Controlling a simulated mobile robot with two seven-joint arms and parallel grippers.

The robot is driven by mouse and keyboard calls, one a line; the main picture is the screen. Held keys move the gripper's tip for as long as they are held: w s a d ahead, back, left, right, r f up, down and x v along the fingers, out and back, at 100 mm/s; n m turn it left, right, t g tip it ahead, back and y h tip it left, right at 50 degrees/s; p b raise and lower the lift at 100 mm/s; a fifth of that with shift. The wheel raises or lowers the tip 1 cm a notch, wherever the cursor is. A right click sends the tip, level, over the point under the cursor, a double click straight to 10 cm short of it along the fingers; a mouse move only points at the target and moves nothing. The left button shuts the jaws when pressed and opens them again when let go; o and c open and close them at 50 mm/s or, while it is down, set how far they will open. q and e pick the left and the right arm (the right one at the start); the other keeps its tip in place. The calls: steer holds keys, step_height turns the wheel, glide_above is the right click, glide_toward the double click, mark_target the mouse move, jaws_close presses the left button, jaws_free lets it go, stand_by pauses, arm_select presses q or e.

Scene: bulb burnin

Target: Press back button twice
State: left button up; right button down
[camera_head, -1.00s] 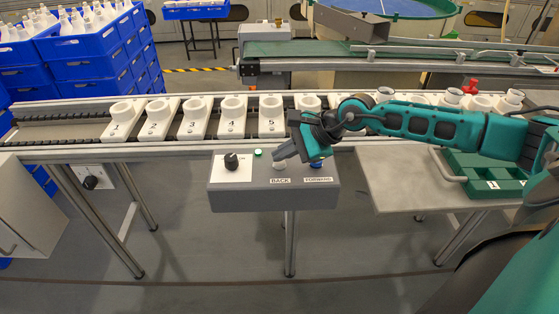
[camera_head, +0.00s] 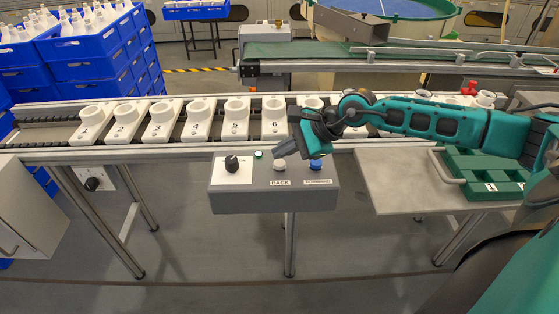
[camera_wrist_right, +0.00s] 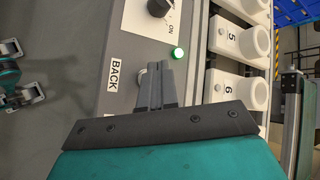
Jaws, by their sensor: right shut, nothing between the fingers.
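The grey control box (camera_head: 235,198) carries a whitish round button (camera_head: 279,165) above the label BACK and a blue button (camera_head: 315,165) above the label FORWARD. My right gripper (camera_head: 284,148) is shut and empty. In the head view it is just above and behind the BACK button, which shows clear below it. In the right wrist view the shut fingers (camera_wrist_right: 158,70) partly cover the BACK button (camera_wrist_right: 141,77), so any contact cannot be judged there. My left gripper is in neither view.
A black knob (camera_head: 231,162) and a lit green lamp (camera_head: 258,155) share the box. Behind runs a conveyor with several numbered white holders (camera_head: 160,120). A grey side table (camera_head: 400,185) with a green tray (camera_head: 470,172) stands at the right.

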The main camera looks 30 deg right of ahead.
mark_target(283, 165)
steer(key=shift+r, duration=0.1)
steer(key=shift+r+p, duration=1.5)
steer(key=shift+r, duration=1)
steer(key=shift+f, duration=0.1)
